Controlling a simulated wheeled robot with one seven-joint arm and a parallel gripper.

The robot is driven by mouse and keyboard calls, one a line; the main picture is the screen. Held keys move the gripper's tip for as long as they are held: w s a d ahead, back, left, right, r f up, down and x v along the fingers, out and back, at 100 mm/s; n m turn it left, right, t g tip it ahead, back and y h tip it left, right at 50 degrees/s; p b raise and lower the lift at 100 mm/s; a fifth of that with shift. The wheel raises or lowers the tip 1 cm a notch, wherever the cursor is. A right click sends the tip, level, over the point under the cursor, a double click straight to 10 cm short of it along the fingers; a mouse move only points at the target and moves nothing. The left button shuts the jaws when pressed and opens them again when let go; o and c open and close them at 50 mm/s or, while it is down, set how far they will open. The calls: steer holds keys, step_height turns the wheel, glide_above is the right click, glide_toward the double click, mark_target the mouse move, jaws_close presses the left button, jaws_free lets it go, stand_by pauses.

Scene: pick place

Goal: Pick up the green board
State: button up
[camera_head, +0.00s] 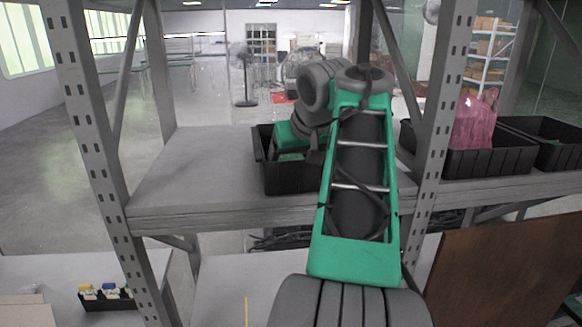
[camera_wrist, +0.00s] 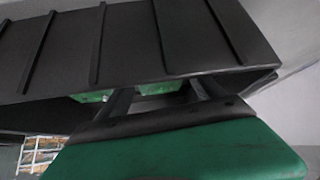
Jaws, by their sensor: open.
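The green board (camera_wrist: 92,97) shows in the wrist view as a thin green strip inside a black bin (camera_wrist: 130,45). Most of it is hidden by the bin wall and my gripper. My gripper (camera_wrist: 163,90) is open, with its two dark fingers apart and reaching in at the bin, the green strip showing between and beside them. I cannot tell whether the fingers touch it. In the head view the bin (camera_head: 284,180) stands on the shelf, and my gripper (camera_head: 290,152) is at it, mostly hidden by my arm. The board cannot be told apart there.
The grey shelf (camera_head: 185,180) is clear left of the bin. Metal uprights (camera_head: 95,130) stand left and right of my arm. More black bins (camera_head: 490,160), one with a pink bag (camera_head: 474,124), stand at the right. A brown panel (camera_head: 505,265) is at the lower right.

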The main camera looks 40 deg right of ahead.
steer(key=shift+c, duration=0.4)
steer(key=c, duration=1.1)
